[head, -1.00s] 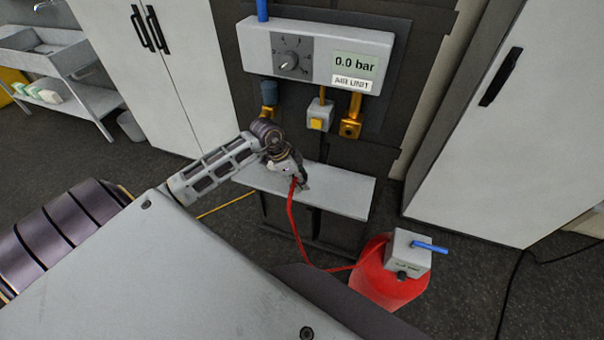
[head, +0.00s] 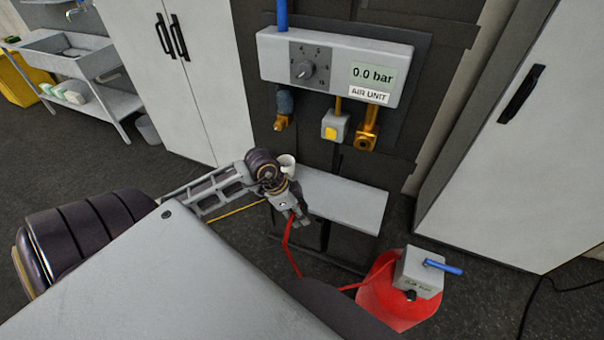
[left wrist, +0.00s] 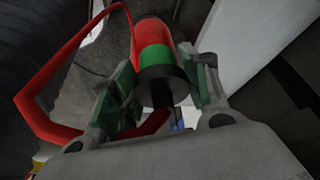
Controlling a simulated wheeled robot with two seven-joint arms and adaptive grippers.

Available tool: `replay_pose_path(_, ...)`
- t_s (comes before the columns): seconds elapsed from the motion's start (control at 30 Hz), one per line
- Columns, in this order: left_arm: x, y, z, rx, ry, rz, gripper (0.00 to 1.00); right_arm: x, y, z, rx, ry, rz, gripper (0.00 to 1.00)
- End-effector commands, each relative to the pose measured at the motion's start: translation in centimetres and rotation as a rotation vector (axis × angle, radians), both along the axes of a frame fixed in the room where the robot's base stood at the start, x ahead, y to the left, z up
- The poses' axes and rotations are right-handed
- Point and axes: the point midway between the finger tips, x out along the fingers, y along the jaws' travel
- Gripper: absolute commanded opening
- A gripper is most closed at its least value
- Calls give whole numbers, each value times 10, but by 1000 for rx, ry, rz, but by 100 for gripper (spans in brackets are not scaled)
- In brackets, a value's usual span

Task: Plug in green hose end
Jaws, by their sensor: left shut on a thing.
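My left gripper (head: 299,215) is shut on the hose end, near the left front edge of a grey shelf. In the left wrist view, the hose end (left wrist: 156,58) is red with a green band and a black collar, between the two fingers (left wrist: 162,92). The air unit (head: 335,65) on the wall reads 0.0 bar. Below it are a brass fitting with a dark blue-grey collar (head: 284,103) and a bare brass fitting (head: 367,138). My right gripper is not in view.
The grey shelf (head: 345,203) stands below the air unit. A grey box with a yellow button (head: 334,127) hangs between the fittings. The tank carries a grey box (head: 418,272) with a blue handle. White cabinets flank the wall; a sink stands far left.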

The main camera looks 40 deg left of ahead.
Motion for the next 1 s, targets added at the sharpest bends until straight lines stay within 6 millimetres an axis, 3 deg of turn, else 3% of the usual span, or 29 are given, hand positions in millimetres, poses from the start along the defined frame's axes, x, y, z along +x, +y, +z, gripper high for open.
replay_pose_path(0.5,-37,-9,0,0,1,0,25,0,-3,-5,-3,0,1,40)
replay_pose_path(1.0,-40,-10,0,1,-1,0,25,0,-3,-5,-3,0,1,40)
